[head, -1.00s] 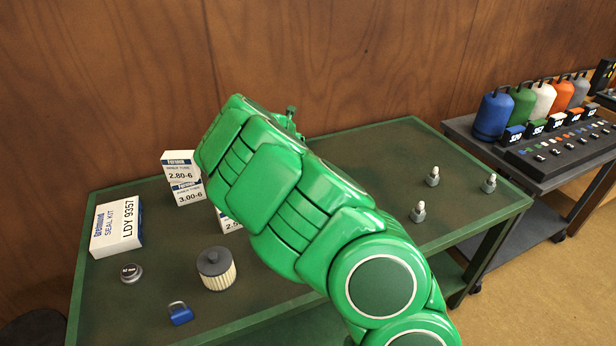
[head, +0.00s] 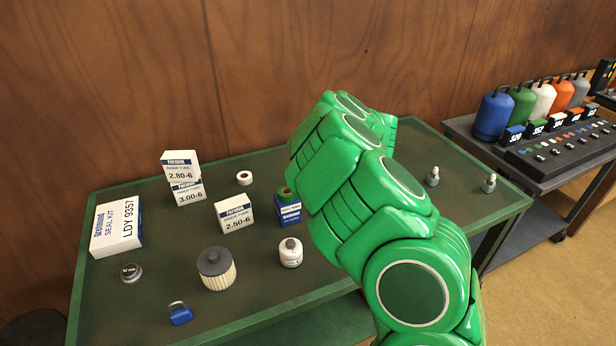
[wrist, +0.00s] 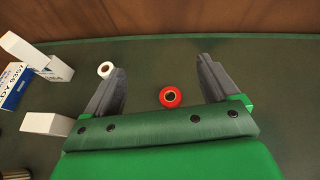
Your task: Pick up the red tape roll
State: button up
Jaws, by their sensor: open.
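The red tape roll (wrist: 170,97) lies flat on the green table (wrist: 260,75) in the wrist view, its dark hole facing up. My gripper (wrist: 160,72) is open and empty, one finger on each side of the roll in that view. The roll sits a little nearer the right finger, and neither finger appears to touch it. In the head view the red roll and my fingers are hidden behind my green arm.
A white tape roll (wrist: 105,70) lies beside the left finger. In the head view, inner tube boxes (head: 234,214), a blue box (head: 289,210) with a green roll on it, a white can (head: 291,253) and a filter (head: 216,268) stand left of my arm. A wooden wall rises behind.

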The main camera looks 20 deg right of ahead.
jog(key=shift+n+y, duration=0.3)
jog(key=shift+y, duration=0.1)
jog(key=f, duration=1)
jog(key=s+f, duration=0.1)
jog(key=f, duration=0.4)
jog(key=shift+d+f, duration=0.15)
jog(key=shift+d, duration=0.15)
jog(key=shift+x, duration=2.2)
jog(key=shift+w+a+f, duration=0.45)
jog(key=shift+w+f, duration=0.3)
jog(key=shift+w, duration=0.15)
jog(key=shift+w+a+f, duration=0.1)
jog(key=shift+w+f, duration=0.05)
jog(key=shift+w, duration=0.3)
jog(key=c, duration=1.2)
